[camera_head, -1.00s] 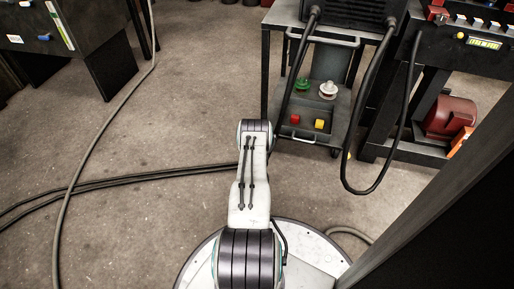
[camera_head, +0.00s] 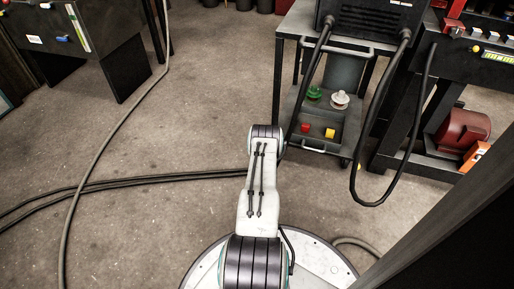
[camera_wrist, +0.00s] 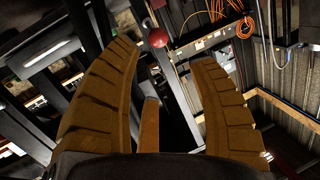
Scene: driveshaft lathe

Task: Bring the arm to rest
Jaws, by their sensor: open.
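My arm (camera_head: 259,185) stands over the round base at the bottom of the head view, with its far joint (camera_head: 265,139) at the top of the visible link. My gripper is hidden in the head view. In the wrist view my gripper (camera_wrist: 165,52) shows its ribbed tan fingers spread wide apart, with nothing held between them. The wrist view looks up at wall boards, beams and an orange cable (camera_wrist: 225,12). A red ball-shaped thing (camera_wrist: 158,38) appears in the gap between the fingertips, in the background.
A metal cart (camera_head: 351,152) with small red, yellow, green and white items on its lower shelf stands beyond the arm. Thick black cables (camera_head: 160,179) cross the floor. A dark machine (camera_head: 450,75) stands at right, a dark bench (camera_head: 90,35) at upper left.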

